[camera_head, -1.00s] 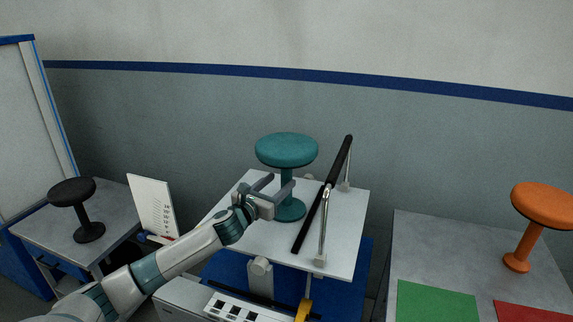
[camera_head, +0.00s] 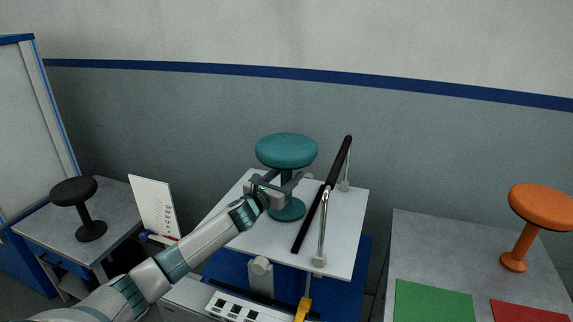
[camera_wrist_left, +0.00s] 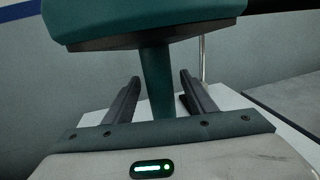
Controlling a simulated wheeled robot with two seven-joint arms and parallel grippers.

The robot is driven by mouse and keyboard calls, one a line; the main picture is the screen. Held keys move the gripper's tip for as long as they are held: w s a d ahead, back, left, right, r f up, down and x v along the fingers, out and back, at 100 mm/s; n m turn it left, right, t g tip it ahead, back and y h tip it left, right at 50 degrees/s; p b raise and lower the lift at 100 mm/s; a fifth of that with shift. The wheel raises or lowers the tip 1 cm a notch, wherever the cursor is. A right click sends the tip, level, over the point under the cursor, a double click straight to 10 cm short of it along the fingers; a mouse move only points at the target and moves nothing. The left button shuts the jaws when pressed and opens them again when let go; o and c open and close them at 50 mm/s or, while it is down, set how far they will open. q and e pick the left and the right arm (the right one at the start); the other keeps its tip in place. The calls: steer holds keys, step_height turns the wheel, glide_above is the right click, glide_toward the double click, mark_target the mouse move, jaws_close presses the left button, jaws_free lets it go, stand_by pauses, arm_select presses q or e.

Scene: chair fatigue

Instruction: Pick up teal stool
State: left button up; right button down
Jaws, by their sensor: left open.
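The teal stool (camera_head: 287,150) stands upright on a white platform (camera_head: 262,238) in the middle of the head view. It has a round seat, a thin stem and a round base. My left gripper (camera_head: 281,181) is open at the stem, below the seat. In the left wrist view, the stool's stem (camera_wrist_left: 157,84) shows between the two open fingers (camera_wrist_left: 158,90), with the seat above them. A gap shows on each side of the stem. The stool's base is hidden in the wrist view. My right gripper is not in view.
A black bar (camera_head: 322,195) on metal posts stands just right of the stool. A black stool (camera_head: 75,192) is on a left table, beside a white printed card (camera_head: 153,207). An orange stool (camera_head: 540,206) stands on the right table, with green (camera_head: 433,300) and red mats (camera_head: 530,312).

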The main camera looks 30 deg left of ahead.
arm_select(q)
steer(key=c, duration=1.2)
jaws_close()
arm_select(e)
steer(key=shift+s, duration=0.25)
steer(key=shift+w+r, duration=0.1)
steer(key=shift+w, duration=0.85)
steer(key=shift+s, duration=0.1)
